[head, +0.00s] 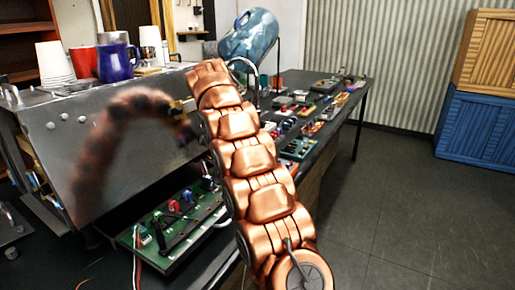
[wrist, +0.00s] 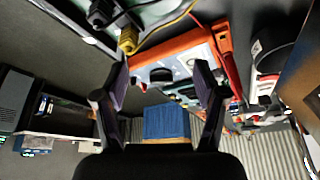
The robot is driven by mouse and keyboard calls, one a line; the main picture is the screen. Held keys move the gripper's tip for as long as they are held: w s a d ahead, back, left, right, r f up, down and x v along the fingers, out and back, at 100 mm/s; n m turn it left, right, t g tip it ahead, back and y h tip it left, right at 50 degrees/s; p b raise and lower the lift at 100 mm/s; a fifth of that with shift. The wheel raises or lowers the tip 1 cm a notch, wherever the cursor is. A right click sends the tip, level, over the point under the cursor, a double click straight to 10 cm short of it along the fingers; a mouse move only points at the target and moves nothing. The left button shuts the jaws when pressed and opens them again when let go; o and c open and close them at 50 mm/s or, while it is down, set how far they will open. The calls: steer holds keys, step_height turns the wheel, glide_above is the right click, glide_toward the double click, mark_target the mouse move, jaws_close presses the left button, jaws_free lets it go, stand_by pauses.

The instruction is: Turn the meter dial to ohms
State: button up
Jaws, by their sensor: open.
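The meter (wrist: 180,58) shows in the wrist view as an orange-edged box with a pale face. Its round black dial (wrist: 161,75) lies between my fingers as seen there. My gripper (wrist: 161,64) is open, with one finger on each side of the dial in the picture. I cannot tell whether the fingers touch the meter, and the dial's setting is too small to read. In the head view my copper arm hides the meter, and my gripper is mostly hidden there too.
A yellow plug (wrist: 128,40) with a cable and a red probe (wrist: 230,62) lie near the meter. The steel brewer (head: 130,110) carries cups and a blue mug (head: 114,62). A green circuit board (head: 170,235) lies below it. A long bench (head: 345,100) holds several boards.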

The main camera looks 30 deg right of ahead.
steer(key=shift+s+a, duration=0.1)
steer(key=shift+a, duration=1.4)
steer(key=s+r+n, duration=0.1)
steer(key=s, duration=0.1)
steer(key=s+a+r+n+p, duration=0.1)
steer(key=s, duration=0.1)
steer(key=s+a+n, duration=0.1)
steer(key=s, duration=0.1)
steer(key=shift+r+p, duration=0.3)
steer(key=shift+r, duration=0.1)
steer(key=s+a+f+n+y+p, duration=0.1)
steer(key=s+a+n, duration=0.3)
steer(key=s, duration=0.9)
steer(key=s+a+f+n+g+y+p, duration=0.1)
steer(key=s+n, duration=0.4)
steer(key=s, duration=0.9)
steer(key=s+a+f+n+g+y+p, duration=0.1)
steer(key=s+a+f+n+p, duration=0.3)
steer(key=s, duration=1)
steer(key=a+f+n+y, duration=0.1)
steer(key=a, duration=0.1)
steer(key=shift+s+a, duration=0.25)
steer(key=shift+a, duration=0.05)
